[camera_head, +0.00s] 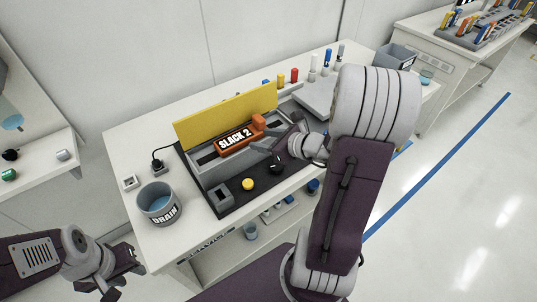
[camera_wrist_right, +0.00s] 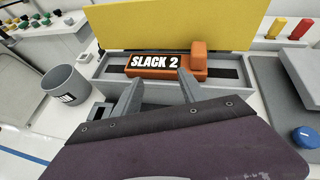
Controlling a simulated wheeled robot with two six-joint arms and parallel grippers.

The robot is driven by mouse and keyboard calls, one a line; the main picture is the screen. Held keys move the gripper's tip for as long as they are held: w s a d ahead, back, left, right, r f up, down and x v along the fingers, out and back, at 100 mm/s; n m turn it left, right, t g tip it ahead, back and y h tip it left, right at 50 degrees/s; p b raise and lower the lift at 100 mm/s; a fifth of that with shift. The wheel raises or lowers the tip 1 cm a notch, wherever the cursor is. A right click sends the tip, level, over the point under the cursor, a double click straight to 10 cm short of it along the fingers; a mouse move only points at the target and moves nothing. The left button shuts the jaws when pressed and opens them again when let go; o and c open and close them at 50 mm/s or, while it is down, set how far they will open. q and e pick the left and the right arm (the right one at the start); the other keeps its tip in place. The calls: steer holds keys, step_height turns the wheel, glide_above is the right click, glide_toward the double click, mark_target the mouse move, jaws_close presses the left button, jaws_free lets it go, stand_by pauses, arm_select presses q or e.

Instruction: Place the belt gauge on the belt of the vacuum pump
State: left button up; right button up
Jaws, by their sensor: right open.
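The belt gauge (camera_head: 236,140), an orange block marked SLACK 2 with a raised end at right, lies along the dark belt (camera_wrist_right: 231,73) of the vacuum pump (camera_head: 214,178). The pump is a grey open-topped housing with a yellow cover (camera_head: 226,114) standing up behind it. My right gripper (camera_head: 272,152) is open and empty, just in front of the gauge and apart from it. In the right wrist view its two fingers (camera_wrist_right: 158,86) point at the gauge with a gap between them. My left gripper (camera_head: 127,272) is open and empty, low at the left beside the bench.
A grey DRAIN bucket (camera_head: 159,203) with blue liquid stands left of the pump. A yellow knob (camera_head: 248,184) and a black knob (camera_head: 276,168) sit in front of it. Several coloured bottles stand behind, and a grey bin (camera_head: 395,57) at the back right. The floor at right is clear.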

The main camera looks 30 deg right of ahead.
steer(key=s+a+f+n+g+y, duration=0.2)
steer(key=s+a+f+n+g, duration=0.15)
steer(key=a+n, duration=0.25)
steer(key=s+a+f+n+g+y, duration=0.1)
steer(key=s+a+f+n+g, duration=0.1)
steer(key=s+a+n+g, duration=0.35)
steer(key=shift+s+d+f+n+g+h, duration=0.2)
steer(key=shift+s+f+n+h, duration=0.55)
steer(key=shift+n, duration=2.55)
steer(key=shift+s+d+f+n+g+h, duration=0.25)
steer(key=shift+s+n+h, duration=0.9)
steer(key=shift+n, duration=2.1)
steer(key=shift+s+d+f+n+g+h, duration=0.1)
steer(key=shift+s+f+n+g+h, duration=0.35)
steer(key=shift+n+h, duration=1.85)
steer(key=shift+s+f+n+y, duration=0.1)
steer(key=shift+n+y, duration=0.9)
